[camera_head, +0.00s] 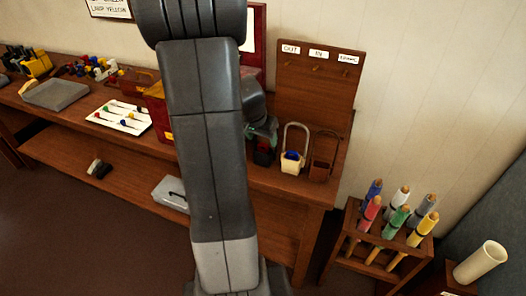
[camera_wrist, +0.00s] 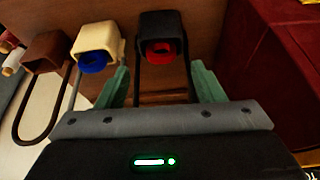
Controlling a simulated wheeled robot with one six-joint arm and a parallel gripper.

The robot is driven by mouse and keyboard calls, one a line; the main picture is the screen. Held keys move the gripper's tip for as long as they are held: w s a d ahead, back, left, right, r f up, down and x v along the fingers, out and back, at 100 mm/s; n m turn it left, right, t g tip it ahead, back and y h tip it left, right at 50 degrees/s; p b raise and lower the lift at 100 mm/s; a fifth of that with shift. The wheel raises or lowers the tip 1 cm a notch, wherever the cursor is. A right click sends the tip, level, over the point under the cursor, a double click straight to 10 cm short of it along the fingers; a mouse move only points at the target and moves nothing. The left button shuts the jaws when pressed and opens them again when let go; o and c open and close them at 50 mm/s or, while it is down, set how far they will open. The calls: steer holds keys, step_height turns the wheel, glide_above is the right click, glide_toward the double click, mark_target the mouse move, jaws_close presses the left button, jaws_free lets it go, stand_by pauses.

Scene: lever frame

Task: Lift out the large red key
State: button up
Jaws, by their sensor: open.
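A red ring-like piece (camera_wrist: 160,50), which appears to be the head of the large red key, sticks out of a black holder with a tall shackle (camera_wrist: 158,24) in the wrist view. In the head view the black holder (camera_head: 263,157) stands on the bench, partly hidden by my arm. My gripper (camera_wrist: 160,66) is open and empty. Its green fingers are on either side of the black holder's shackle, with the red piece between and just beyond their tips. The gripper also shows in the head view (camera_head: 264,131), above the holder. Whether a finger touches anything, I cannot tell.
A cream holder with a blue piece (camera_head: 292,162) stands close to the right, then a brown one (camera_head: 321,166). A wooden hook board (camera_head: 316,88) rises behind. A rack of coloured markers (camera_head: 390,225) stands right.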

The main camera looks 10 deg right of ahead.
mark_target(263, 144)
steer(key=shift+x, duration=1.8)
steer(key=shift+a, duration=0.15)
steer(key=c, duration=1.1)
steer(key=shift+r, duration=0.15)
